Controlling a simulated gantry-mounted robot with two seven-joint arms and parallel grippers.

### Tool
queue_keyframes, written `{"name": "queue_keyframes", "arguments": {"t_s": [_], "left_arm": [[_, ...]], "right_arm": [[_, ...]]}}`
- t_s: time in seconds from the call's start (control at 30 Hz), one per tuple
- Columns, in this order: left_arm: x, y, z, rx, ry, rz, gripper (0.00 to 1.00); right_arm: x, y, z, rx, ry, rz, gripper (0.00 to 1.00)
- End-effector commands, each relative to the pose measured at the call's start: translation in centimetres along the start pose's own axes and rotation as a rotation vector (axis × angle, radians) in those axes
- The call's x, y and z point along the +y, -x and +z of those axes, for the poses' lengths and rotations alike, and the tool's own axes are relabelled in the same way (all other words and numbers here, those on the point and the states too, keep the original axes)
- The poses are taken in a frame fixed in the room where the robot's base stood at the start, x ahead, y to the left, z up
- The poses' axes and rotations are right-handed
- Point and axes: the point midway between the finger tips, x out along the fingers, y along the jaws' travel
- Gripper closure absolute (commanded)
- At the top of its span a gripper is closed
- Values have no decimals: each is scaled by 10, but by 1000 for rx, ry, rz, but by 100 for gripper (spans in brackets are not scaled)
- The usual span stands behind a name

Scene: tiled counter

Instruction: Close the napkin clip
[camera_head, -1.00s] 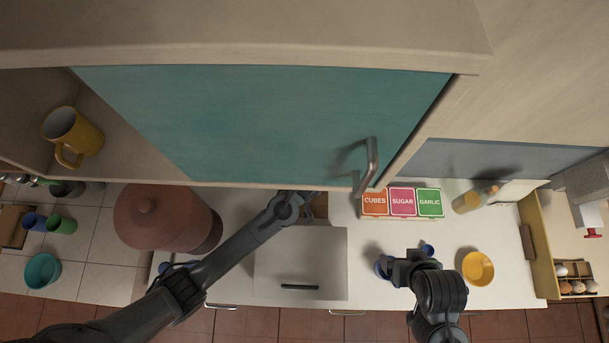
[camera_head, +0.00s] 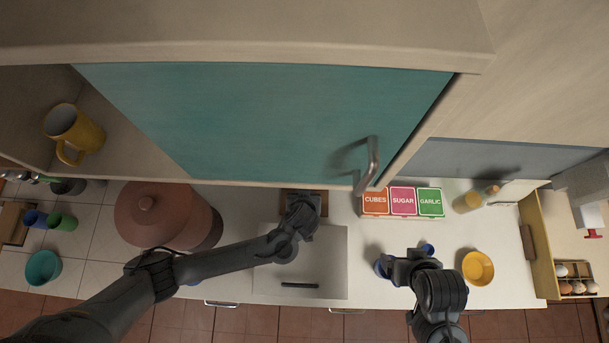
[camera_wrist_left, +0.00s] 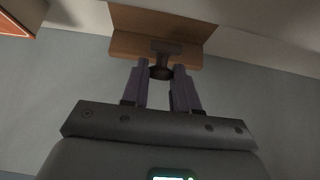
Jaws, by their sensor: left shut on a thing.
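The napkin clip is a wooden holder (camera_head: 318,198) against the back of the counter, mostly hidden by my left arm in the head view. The left wrist view shows its wooden board (camera_wrist_left: 127,45) with a dark metal knob or lever (camera_wrist_left: 165,47) in front. My left gripper (camera_wrist_left: 161,71) has its fingers on either side of the dark knob and is shut on it. In the head view my left gripper (camera_head: 300,205) is seen from above at the holder. My right gripper (camera_head: 405,262) hangs over the counter to the right; its fingers are not clear.
A teal cabinet door (camera_head: 260,115) with a metal handle overhangs the counter. Spice boxes (camera_head: 402,203) stand right of the holder. A large brown pot (camera_head: 150,215) stands left, near my left arm. A yellow bowl (camera_head: 478,268) sits right of my right gripper.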

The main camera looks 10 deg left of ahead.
Motion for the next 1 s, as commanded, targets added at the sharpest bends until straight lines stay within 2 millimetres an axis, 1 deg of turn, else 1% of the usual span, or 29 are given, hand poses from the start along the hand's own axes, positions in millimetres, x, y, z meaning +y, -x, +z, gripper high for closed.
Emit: {"name": "queue_keyframes", "arguments": {"t_s": [0.1, 0.13, 0.27, 0.3, 0.57, 0.73, 0.87, 1.0], "left_arm": [[1, 1, -2, 2, 3, 3, 100], [1, 1, -2, 2, 3, 3, 68], [1, 1, -2, 1, 2, 3, 48], [1, 1, -2, 1, 2, 2, 45], [0, 1, -1, 0, 1, 1, 45], [1, 7, -2, 3, 0, 1, 45], [1, 21, -2, 4, 0, 3, 45], [2, 43, -4, 7, -2, 4, 45]], "right_arm": [[-1, 0, 0, 0, -3, -2, 14], [-1, 0, 0, 0, -3, -2, 14], [-1, 0, 0, 0, -3, -3, 14], [-1, 0, 0, 0, -3, -3, 14], [-1, 0, 0, 0, -3, -2, 14], [0, -1, 1, -1, 1, 1, 14], [1, -3, 2, -2, 5, 4, 14], [2, -1, 1, -2, 7, 5, 14]]}}
